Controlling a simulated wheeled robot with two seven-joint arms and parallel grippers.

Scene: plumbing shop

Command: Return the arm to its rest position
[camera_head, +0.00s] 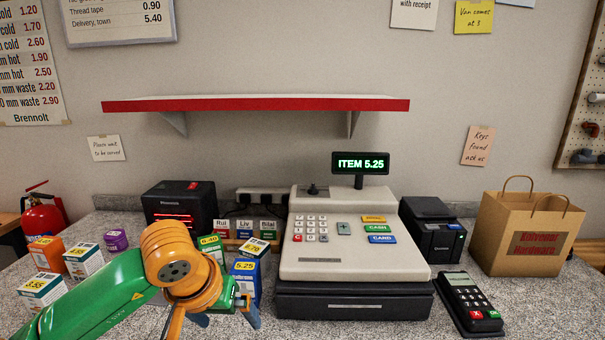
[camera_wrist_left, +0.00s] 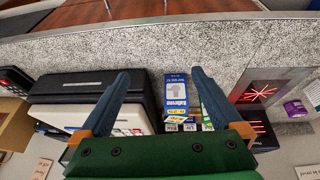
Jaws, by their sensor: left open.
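My left arm comes in from the lower left in the head view, with a green forearm and an orange wrist. My left gripper (camera_head: 226,318) is over the counter, left of the cash register (camera_head: 352,240). Its blue fingers point down and part of it is hidden behind the wrist. In the left wrist view the gripper (camera_wrist_left: 160,76) is open, its fingers wide apart. A blue box (camera_wrist_left: 176,92) shows between the fingers, with no clear contact. A blue box priced 5.25 (camera_head: 246,268) stands just behind the gripper in the head view. My right gripper is not in view.
Priced boxes (camera_head: 83,259) stand at left, near a purple item (camera_head: 116,240). A black scanner (camera_head: 180,204) stands behind the arm. A card terminal (camera_head: 470,302), black printer (camera_head: 432,228) and paper bag (camera_head: 524,238) are at right. A red-edged shelf (camera_head: 256,104) is above.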

